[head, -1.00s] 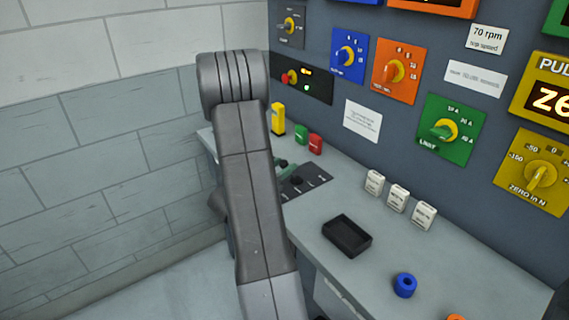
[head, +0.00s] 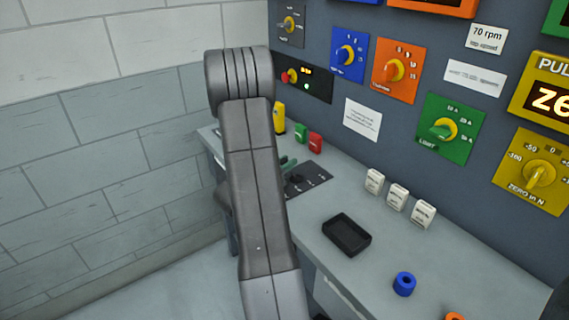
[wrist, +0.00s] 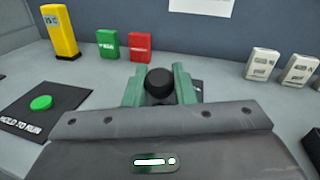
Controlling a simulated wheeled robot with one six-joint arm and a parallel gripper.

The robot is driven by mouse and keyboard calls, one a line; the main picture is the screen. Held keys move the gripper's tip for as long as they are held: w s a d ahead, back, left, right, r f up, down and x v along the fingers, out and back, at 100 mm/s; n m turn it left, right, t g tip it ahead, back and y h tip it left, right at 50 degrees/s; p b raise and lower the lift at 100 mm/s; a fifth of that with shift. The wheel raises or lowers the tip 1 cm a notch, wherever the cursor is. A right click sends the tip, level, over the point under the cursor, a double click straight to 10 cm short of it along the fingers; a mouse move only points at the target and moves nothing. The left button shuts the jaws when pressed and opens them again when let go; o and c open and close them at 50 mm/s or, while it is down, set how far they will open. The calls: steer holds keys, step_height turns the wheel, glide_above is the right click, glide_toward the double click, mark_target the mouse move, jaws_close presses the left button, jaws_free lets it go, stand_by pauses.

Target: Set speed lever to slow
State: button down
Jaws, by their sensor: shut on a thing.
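The speed lever's black knob (wrist: 159,84) stands between the two green fingers of my gripper (wrist: 158,88) in the wrist view. My gripper is shut on the knob. In the head view, my arm hides most of the gripper and only a green finger (head: 289,163) shows beside it. The lever's dark marked plate (head: 316,180) lies on the bench there; its lettering is too small to read. My gripper covers most of the plate in the wrist view, so the lever's setting cannot be told.
Left of my gripper is a green button on a HOLD TO RUN plate (wrist: 45,104). Behind stand a yellow block (wrist: 60,32), a green block (wrist: 108,45) and a red block (wrist: 139,46). White blocks (head: 397,198) and a black tray (head: 347,235) are to the right.

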steer(key=shift+w+d+r+g+y+p, duration=0.5)
steer(key=shift+d+g+y+p, duration=0.1)
steer(key=shift+d+g+p, duration=0.1)
steer(key=shift+w+d+f+b, duration=0.15)
steer(key=shift+w+d+b, duration=0.15)
steer(key=shift+b, duration=0.4)
steer(key=shift+d+r, duration=0.15)
steer(key=shift+r, duration=0.1)
steer(key=c, duration=1.2)
jaws_free()
steer(key=shift+w+d, duration=0.1)
steer(key=shift+d, duration=0.05)
steer(key=b+v, duration=0.1)
steer(key=v, duration=1.3)
steer(key=shift+r, duration=0.15)
steer(key=shift+w+d, duration=0.15)
